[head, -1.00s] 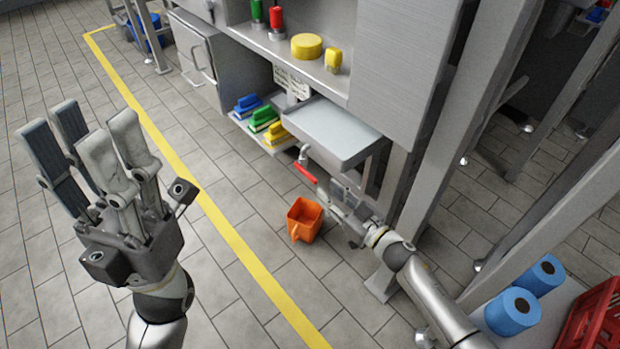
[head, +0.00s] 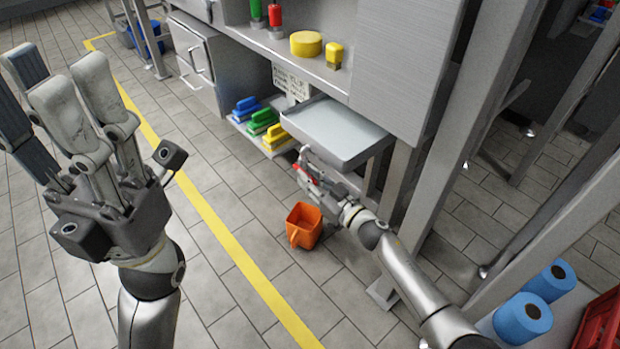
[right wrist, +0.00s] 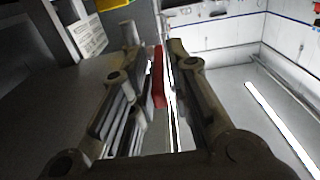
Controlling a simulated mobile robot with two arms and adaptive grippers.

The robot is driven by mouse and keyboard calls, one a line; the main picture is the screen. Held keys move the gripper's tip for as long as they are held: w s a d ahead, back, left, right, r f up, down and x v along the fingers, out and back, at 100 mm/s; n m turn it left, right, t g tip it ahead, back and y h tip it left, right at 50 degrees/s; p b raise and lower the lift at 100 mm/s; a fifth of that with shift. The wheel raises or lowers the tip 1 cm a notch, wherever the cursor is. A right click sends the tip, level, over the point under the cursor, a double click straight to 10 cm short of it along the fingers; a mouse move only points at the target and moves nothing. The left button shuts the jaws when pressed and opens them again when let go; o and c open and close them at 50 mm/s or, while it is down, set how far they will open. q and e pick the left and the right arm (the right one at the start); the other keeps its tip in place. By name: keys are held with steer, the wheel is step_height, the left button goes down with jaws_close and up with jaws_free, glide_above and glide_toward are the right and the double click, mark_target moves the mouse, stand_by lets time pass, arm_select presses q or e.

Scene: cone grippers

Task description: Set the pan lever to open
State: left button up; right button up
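The grey pan (head: 330,130) is a shallow tray below the counter. Its red lever (head: 311,181) sticks out beneath the pan's front left corner, by a pale valve fitting. My right gripper (head: 308,169) is at the lever and hides part of it in the head view. In the right wrist view the red lever (right wrist: 158,78) stands between the two fingers, which are apart, with a gap showing beside the lever. My left gripper (head: 42,85) is open and empty, raised at the left over the floor.
An orange jug (head: 304,226) stands on the floor below the lever. Blue, green and yellow brushes (head: 262,122) lie on a low shelf to the left. A steel post (head: 450,150) stands right of the pan. Blue rolls (head: 523,318) are at the lower right.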

jaws_close()
